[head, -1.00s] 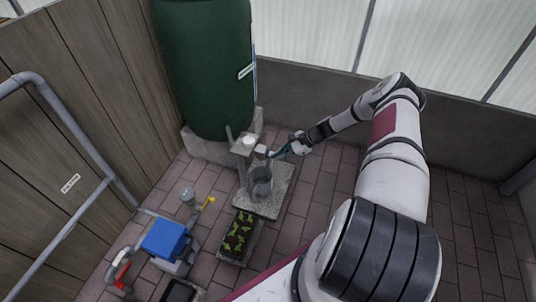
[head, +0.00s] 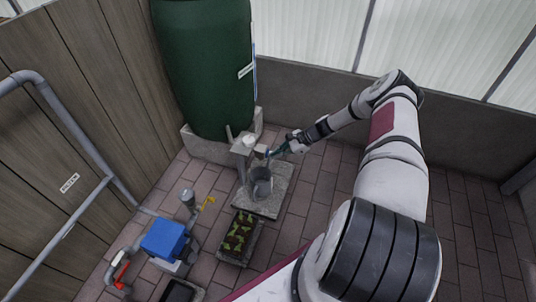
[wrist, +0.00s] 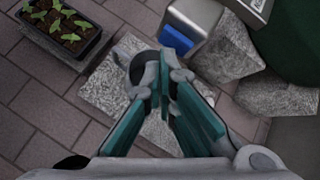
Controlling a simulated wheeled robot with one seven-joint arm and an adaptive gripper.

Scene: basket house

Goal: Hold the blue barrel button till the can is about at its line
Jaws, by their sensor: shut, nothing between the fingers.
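The blue barrel button (wrist: 176,40) is on the front of a grey post (wrist: 194,22) in the wrist view. My gripper (wrist: 164,68) is shut and empty, its fingertips just below the button in that picture. I cannot tell whether they touch it. In the head view my gripper (head: 272,152) is beside the post (head: 242,150), at the foot of the green barrel (head: 205,70). The grey can (head: 261,186) stands upright on a stone slab below. In the wrist view the can (wrist: 128,47) is partly hidden by my fingers. Its line and water level cannot be made out.
A planter with seedlings (head: 240,238) stands in front of the slab (head: 270,207). A wooden wall stands at left, a low grey wall behind. The paving at right is clear.

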